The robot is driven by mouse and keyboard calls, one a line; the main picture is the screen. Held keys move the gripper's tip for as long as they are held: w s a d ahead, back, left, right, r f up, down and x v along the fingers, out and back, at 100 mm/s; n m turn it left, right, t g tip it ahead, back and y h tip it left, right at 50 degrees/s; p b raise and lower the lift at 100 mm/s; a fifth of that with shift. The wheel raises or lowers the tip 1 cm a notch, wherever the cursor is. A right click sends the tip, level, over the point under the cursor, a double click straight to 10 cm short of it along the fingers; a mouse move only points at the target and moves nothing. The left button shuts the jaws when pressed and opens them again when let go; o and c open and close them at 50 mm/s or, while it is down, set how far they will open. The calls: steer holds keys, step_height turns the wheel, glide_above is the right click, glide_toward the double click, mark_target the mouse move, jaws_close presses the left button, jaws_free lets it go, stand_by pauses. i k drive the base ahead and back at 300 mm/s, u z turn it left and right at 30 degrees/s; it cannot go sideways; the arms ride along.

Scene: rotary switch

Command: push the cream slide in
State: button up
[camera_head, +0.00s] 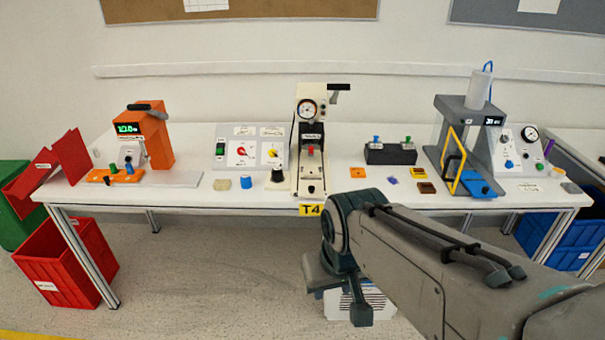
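A cream press-like machine (297,165) stands at the middle of the table, with a round dial on top and a black lever at its upper right. A cream slide (312,182) appears to lie on its base, with a dark knob near the table's front edge; how far out it sits is hard to tell. A small red part sits above it. My arm reaches in from the lower right. Its end, with my gripper (342,290), hangs in front of the table, below the tabletop and apart from the slide. The fingers are too unclear to tell open from shut.
On the white table (225,200) stand an orange device (158,140), a switch panel (250,148), a black block (390,154) and a grey press (465,135). A blue knob and a black knob lie left of the cream machine. Red bins (65,265) stand at left.

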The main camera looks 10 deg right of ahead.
mark_target(311, 179)
steer(key=z, duration=0.65)
steer(key=i, duration=1.3)
steer(key=u, duration=0.65)
